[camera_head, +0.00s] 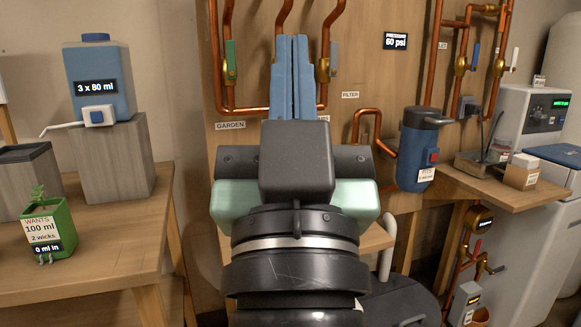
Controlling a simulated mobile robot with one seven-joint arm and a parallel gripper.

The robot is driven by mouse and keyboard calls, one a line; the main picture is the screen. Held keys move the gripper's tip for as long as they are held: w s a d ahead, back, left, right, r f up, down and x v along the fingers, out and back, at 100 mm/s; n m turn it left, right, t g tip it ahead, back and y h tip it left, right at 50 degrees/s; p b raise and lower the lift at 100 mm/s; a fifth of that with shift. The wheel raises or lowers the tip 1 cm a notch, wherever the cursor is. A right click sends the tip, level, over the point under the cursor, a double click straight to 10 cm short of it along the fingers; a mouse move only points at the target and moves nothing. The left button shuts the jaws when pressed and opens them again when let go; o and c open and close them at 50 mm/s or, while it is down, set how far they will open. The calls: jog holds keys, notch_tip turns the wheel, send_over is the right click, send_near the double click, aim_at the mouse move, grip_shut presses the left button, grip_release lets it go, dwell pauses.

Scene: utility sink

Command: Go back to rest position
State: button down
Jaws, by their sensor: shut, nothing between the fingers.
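My gripper (292,80) is in the middle of the head view, pointing away toward the pipe board. Its two blue fingers are together with nothing between them. It is raised in front of the wooden pipe board and appears apart from everything around it. My dark wrist and arm fill the lower middle and hide what lies behind them.
At left, a wooden table (95,255) holds a green planter (62,238) and a blue water tank (98,75) on a grey block (110,158). At right, a blue canister (415,158) stands near a wooden shelf (500,195). Copper pipes (215,60) line the board.

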jog(key=s+r+t+p, duration=0.2)
jog(key=s+r, duration=0.3)
jog(key=r, duration=0.1)
notch_tip(320, 180, up, 29)
jog(key=w+p, duration=0.1)
jog(key=p, duration=2.8)
jog(key=shift+g+p, duration=0.3)
jog(key=shift+p, duration=0.05)
jog(key=shift+a, duration=0.1)
